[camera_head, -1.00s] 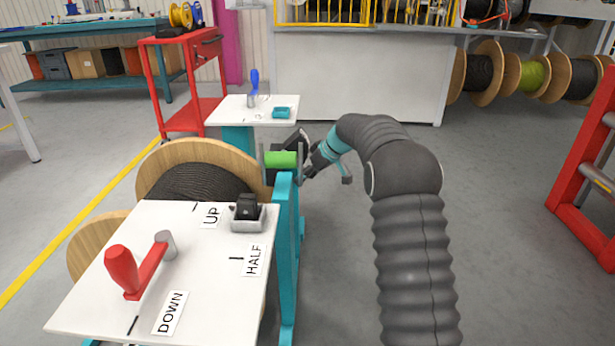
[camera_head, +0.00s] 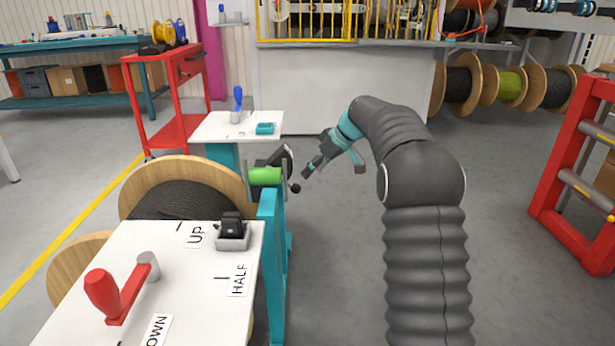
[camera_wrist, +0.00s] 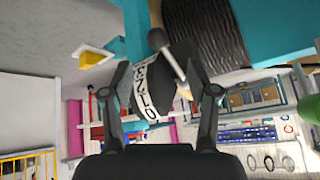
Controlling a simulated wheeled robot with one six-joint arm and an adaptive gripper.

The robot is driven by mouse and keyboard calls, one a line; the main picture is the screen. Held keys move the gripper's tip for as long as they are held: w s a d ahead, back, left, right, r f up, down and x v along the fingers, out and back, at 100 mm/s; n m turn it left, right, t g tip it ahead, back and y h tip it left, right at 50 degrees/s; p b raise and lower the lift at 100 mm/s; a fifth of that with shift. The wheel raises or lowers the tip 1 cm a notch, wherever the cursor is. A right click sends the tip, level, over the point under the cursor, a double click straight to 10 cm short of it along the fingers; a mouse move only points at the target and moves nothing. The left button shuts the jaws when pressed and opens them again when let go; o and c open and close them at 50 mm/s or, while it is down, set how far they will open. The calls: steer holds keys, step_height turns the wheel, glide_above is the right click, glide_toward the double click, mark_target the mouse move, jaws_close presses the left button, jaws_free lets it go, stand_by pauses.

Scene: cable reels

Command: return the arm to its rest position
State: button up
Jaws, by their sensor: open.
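My arm (camera_head: 425,172) stands at the right of the head view, bent over at the top so that its end points down and left. My gripper (camera_head: 312,170) is open and empty, just right of a black lever with a ball knob (camera_head: 294,187) beside a green roller (camera_head: 265,175). A gap of floor shows between the gripper and the lever in the head view. In the wrist view the gripper's two fingers (camera_wrist: 160,100) are spread, with the knobbed lever (camera_wrist: 168,55) and a white lettered label (camera_wrist: 145,90) seen between them.
The white panel (camera_head: 190,290) with a red crank (camera_head: 110,295) is at the front left, by a large cable reel (camera_head: 140,190). A small white table (camera_head: 215,125) and red cart (camera_head: 165,85) stand behind. A red rack (camera_head: 560,180) is at the right. Floor around my arm is clear.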

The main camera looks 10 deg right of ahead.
steer(key=shift+d+r, duration=0.15)
steer(key=shift+r, duration=0.1)
steer(key=s+d+f+m+g+h, duration=0.2)
steer(key=s+d+f+m+h, duration=0.1)
steer(key=s+f+m, duration=0.5)
steer(key=s+r+t+h+p, duration=0.1)
steer(key=s+r+p, duration=0.2)
steer(key=s, duration=1)
steer(key=s+r+m+t+h+p, duration=0.1)
steer(key=s+r+p, duration=0.2)
steer(key=s+r, duration=0.5)
steer(key=s+r+t+h+p, duration=0.1)
steer(key=s+r+p, duration=0.2)
steer(key=s, duration=1.6)
step_height(320, 180, up, 3)
steer(key=shift+a+f+t, duration=0.1)
steer(key=shift+a+t, duration=0.25)
steer(key=shift+t, duration=0.05)
